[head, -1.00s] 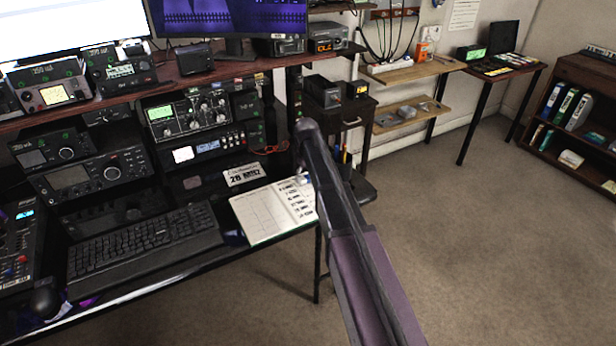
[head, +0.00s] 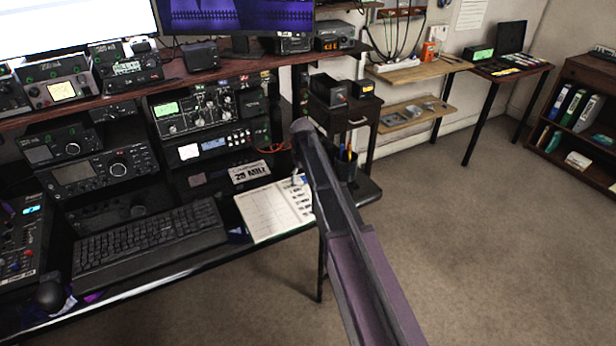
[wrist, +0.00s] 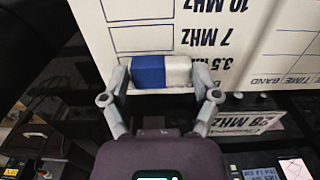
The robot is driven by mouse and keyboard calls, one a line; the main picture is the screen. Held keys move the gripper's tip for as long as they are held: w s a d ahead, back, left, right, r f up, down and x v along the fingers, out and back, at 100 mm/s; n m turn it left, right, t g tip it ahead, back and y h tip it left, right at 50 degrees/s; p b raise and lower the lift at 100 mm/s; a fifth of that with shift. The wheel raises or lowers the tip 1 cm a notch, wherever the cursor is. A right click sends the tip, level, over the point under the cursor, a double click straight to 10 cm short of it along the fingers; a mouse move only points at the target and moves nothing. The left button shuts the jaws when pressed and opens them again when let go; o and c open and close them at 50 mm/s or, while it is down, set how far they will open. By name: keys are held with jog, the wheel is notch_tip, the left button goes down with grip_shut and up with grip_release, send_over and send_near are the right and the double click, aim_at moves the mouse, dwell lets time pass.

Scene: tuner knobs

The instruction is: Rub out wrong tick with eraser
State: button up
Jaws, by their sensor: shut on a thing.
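A blue and white eraser (wrist: 160,73) is between the two fingertips of my gripper (wrist: 161,80), which is shut on it. The eraser lies over the printed sheet (wrist: 230,45) in the wrist view and covers part of the box in the 3.5 MHz row. I cannot tell whether it touches the paper. No tick shows in the visible parts of the 7 and 10 MHz boxes; anything under the eraser is hidden. In the head view, the sheet (head: 268,212) lies on the desk, and my arm hides most of the gripper and the sheet's right edge.
A black keyboard (head: 150,238) lies left of the sheet. Behind the sheet stand a 28 MHz card (head: 250,172) and stacked radios (head: 205,110). A dark pen cup (head: 346,165) stands to the right, near the desk's end. Open carpet (head: 480,260) lies at right.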

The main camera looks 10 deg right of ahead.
dwell(0.4)
jog(key=shift+w+d, duration=0.35)
jog(key=shift+d, duration=0.4)
jog(key=shift+w+d, duration=0.3)
jog(key=shift+d, duration=0.4)
jog(key=shift+s, duration=0.1)
jog(key=shift+s+a, duration=0.4)
jog(key=shift+a, duration=0.35)
jog(key=shift+s+a, duration=0.4)
jog(key=shift+a, duration=0.3)
jog(key=shift+w+d, duration=0.1)
jog(key=shift+d, duration=0.1)
jog(key=shift+w+d, duration=0.3)
jog(key=shift+d, duration=0.4)
jog(key=shift+w+d, duration=0.3)
jog(key=shift+d, duration=0.35)
